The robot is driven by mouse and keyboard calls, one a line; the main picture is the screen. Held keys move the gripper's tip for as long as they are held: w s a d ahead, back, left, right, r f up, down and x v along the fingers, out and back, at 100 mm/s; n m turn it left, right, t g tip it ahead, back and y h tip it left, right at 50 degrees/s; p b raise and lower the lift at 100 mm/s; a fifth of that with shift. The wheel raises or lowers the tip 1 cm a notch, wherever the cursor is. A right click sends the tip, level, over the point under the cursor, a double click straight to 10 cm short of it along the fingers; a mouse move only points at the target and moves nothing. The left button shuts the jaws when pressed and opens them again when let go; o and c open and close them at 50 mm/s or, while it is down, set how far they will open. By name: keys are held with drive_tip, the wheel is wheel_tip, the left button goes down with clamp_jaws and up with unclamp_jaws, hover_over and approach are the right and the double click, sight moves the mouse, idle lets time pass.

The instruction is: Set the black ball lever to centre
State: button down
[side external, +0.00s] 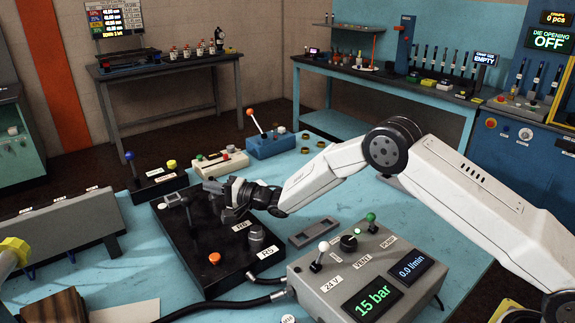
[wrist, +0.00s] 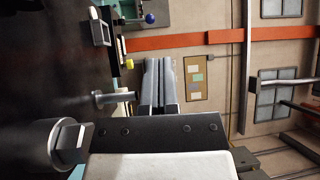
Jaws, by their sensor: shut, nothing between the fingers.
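A dark-topped lever (side external: 186,202) stands at the back left of the black plate (side external: 180,262), beside a grey slotted piece; its small size and dark background leave its exact tilt unclear. My gripper (side external: 211,186) is over the back right part of the plate, pointing left towards the lever, with its fingers together and empty. In the wrist view the shut fingers (wrist: 160,85) lie side by side, and a metal stem (wrist: 112,97) rises from the black plate to their left, apart from them. I cannot tell whether the fingers touch the lever in the side view.
An orange button (side external: 214,259) and a grey cylinder (side external: 256,236) stand on the plate. A grey control box (side external: 330,290) with white and green ball levers is in front right. Blue-ball (side external: 129,156) and orange-ball (side external: 250,113) levers stand behind. Hoses run along the front.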

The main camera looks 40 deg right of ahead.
drive_tip(key=shift+f+v, duration=0.2)
drive_tip(key=shift+v, duration=3)
drive_tip(key=shift+d+r+h, duration=0.35)
drive_tip(key=shift+d+h, duration=0.1)
drive_tip(key=shift+h, duration=0.15)
drive_tip(key=s+d+r+n+g+h, duration=0.2)
drive_tip(key=s+d+n+g+h, duration=0.3)
drive_tip(key=s+d+h, duration=0.5)
drive_tip(key=s+d+n+g, duration=0.1)
drive_tip(key=s, duration=0.3)
drive_tip(key=s+d+n+g, duration=0.1)
drive_tip(key=s, duration=0.4)
drive_tip(key=s+d+n+g, duration=0.1)
drive_tip(key=s+g, duration=0.1)
drive_tip(key=s, duration=0.3)
drive_tip(key=shift+s+d+f+h, duration=0.1)
drive_tip(key=shift+d+f+h, duration=0.2)
drive_tip(key=shift+f+h, duration=0.1)
drive_tip(key=s+g, duration=0.1)
drive_tip(key=s, duration=0.2)
drive_tip(key=s+f+n+g, duration=0.1)
drive_tip(key=s, duration=0.3)
drive_tip(key=s+f+g, duration=0.1)
drive_tip(key=s, duration=0.2)
drive_tip(key=shift+s+d+f+n+g, duration=0.15)
drive_tip(key=shift+s+f+n+g, duration=0.1)
drive_tip(key=shift+s+n+g, duration=0.05)
drive_tip(key=shift+w, duration=0.2)
